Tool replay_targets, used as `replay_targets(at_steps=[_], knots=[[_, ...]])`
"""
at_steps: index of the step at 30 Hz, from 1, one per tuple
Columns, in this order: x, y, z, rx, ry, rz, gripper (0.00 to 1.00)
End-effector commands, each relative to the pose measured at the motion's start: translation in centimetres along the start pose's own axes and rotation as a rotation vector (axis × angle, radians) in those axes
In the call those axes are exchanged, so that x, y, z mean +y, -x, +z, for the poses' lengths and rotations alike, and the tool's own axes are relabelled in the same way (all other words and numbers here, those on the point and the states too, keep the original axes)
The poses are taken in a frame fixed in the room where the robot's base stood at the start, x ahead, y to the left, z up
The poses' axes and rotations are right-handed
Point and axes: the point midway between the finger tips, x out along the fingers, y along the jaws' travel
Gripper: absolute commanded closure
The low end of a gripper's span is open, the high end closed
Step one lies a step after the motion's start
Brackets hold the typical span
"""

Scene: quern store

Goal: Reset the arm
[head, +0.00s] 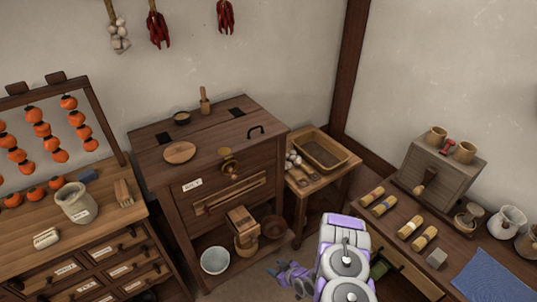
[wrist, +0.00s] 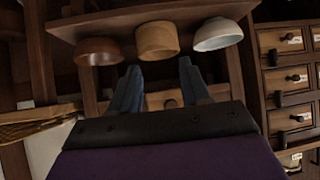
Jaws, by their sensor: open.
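My gripper (head: 290,278) shows in the head view at the bottom middle, low in front of the wooden cabinet (head: 240,160). In the wrist view my gripper (wrist: 160,86) has two blue-grey fingers spread apart with nothing between them. Beyond the fingers are a brown bowl (wrist: 97,51), a tan wooden vessel (wrist: 158,40) and a white bowl (wrist: 218,34). No contact with them shows. My white and purple arm is folded low at the right of the gripper in the head view.
The white bowl (head: 215,261) stands on the cabinet's low shelf. A drawer chest (head: 75,270) stands left. A small side table (head: 328,181) holds a basket (head: 322,150). A right-hand table holds rolled bundles (head: 410,227), jars (head: 508,220) and a blue cloth (head: 495,275).

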Motion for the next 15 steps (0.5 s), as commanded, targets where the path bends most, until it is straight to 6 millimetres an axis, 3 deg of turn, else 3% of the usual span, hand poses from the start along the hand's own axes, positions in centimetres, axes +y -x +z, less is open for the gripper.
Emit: replay_targets(at_steps=[8,15], knots=[[2.8,1.4,-4.1,-0.081,0.002,0.031,0.53],[6.0,4.9,-9.4,-0.204,-0.01,0.084,0.53]])
